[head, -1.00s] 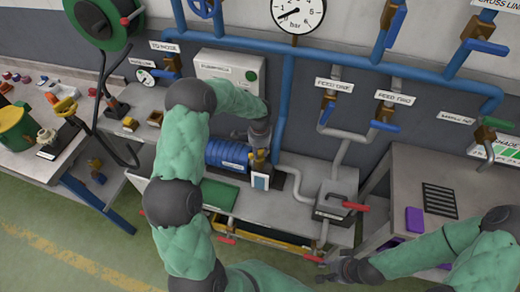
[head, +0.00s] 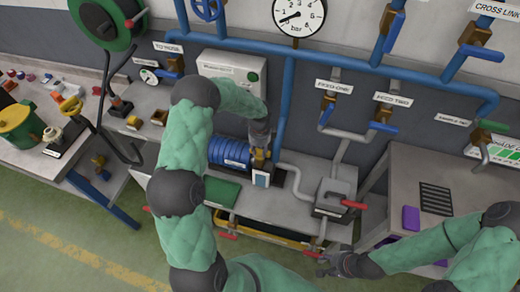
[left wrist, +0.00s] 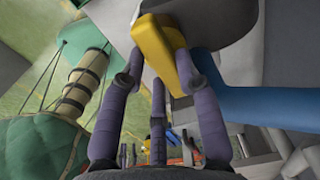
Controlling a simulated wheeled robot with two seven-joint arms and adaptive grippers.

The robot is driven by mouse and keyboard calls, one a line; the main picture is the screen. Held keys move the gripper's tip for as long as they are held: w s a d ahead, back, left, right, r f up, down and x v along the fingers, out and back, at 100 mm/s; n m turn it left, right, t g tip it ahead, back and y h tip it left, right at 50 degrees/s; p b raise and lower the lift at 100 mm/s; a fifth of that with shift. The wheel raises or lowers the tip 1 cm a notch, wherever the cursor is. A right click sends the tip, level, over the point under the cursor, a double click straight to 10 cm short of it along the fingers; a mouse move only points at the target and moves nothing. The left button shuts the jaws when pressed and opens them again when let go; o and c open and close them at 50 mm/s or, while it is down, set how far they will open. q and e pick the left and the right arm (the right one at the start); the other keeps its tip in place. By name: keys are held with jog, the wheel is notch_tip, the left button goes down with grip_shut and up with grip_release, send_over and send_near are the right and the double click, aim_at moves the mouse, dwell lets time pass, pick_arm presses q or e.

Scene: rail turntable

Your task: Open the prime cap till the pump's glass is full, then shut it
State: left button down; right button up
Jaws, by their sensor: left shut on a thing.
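The blue ribbed pump (head: 230,152) stands on the grey bench in the head view. A small pale-framed window with blue in it, likely the pump's glass (head: 261,180), is at its right front; its level is too small to read. My left gripper (head: 261,146) reaches down from above onto the brass fitting at the pump's right end. In the left wrist view its fingers close around a yellow piece, which I take for the prime cap (left wrist: 160,50). Whether the cap is off its seat cannot be seen. My right gripper (head: 325,267) is low at the bench front, its fingers unclear.
A red handle (head: 354,204) sticks out from the grey box right of the pump. A green pad (head: 222,191) lies left of the glass. Blue pipes (head: 285,100) and a pressure gauge (head: 299,15) are behind. A side table (head: 435,175) stands at right.

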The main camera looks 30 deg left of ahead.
aim_at(260, 152)
dwell(0.5)
pick_arm(q)
jog(key=c, duration=0.9)
grip_release()
notch_tip(260, 152, up, 12)
jog(key=s+d+f+n+h+b, duration=0.2)
jog(key=s+d+f+n+b, duration=0.15)
jog(key=d+f, duration=0.7)
jog(key=s+d+f+n+b, duration=0.1)
jog(key=s+d+f+n, duration=0.3)
jog(key=s+f, duration=0.2)
jog(key=s+d+f+n+h+b, duration=0.1)
jog(key=s+d+f+n+b, duration=0.1)
jog(key=s+d+f+n, duration=0.2)
jog(key=s+d+f+n+h+b, duration=0.1)
jog(key=s+d+f+n, duration=0.3)
jog(key=s+f, duration=0.5)
jog(key=shift+s+d+f+n, duration=0.1)
jog(key=shift+s+n, duration=0.75)
jog(key=shift+n, duration=0.2)
